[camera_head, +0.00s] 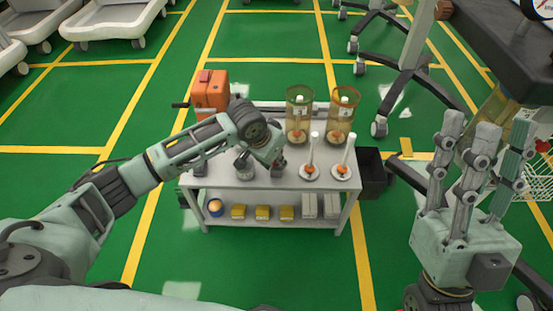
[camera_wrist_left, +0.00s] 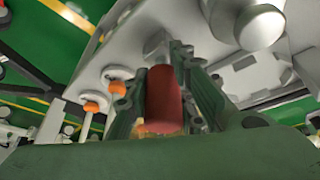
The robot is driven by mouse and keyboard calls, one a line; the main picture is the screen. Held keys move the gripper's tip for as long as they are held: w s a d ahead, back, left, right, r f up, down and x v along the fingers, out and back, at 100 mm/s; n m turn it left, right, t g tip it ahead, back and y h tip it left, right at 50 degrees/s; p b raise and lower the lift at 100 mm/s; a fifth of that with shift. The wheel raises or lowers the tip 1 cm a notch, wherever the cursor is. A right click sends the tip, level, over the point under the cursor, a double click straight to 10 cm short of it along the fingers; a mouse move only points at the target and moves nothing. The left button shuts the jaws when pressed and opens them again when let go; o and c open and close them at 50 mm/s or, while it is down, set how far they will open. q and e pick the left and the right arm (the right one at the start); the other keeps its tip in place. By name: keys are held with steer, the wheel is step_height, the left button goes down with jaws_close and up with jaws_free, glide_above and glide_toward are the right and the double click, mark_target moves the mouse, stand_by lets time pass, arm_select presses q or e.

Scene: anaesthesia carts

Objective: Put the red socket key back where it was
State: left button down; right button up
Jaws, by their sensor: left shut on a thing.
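The red socket key (camera_wrist_left: 163,98) shows in the left wrist view as a red handle with a grey metal end, between the fingers of my left gripper (camera_wrist_left: 165,85), which is shut on it. Its metal end points at the pale cart top; I cannot tell whether it touches. In the head view my left gripper (camera_head: 272,158) hangs over the middle of the white cart (camera_head: 222,174), and the key is mostly hidden there. My right gripper (camera_head: 480,150) is at the right, fingers up and spread, open and empty, away from the cart.
Two amber cylinders (camera_head: 299,112) and two white-stemmed items with orange parts (camera_head: 311,160) stand on the cart's right side. An orange case (camera_head: 210,92) is at its back left. A black bin (camera_head: 374,172) adjoins the right side.

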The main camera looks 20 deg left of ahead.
arm_select(q)
steer(key=c, duration=1.5)
jaws_free()
steer(key=shift+f, duration=0.1)
steer(key=shift+o, duration=0.2)
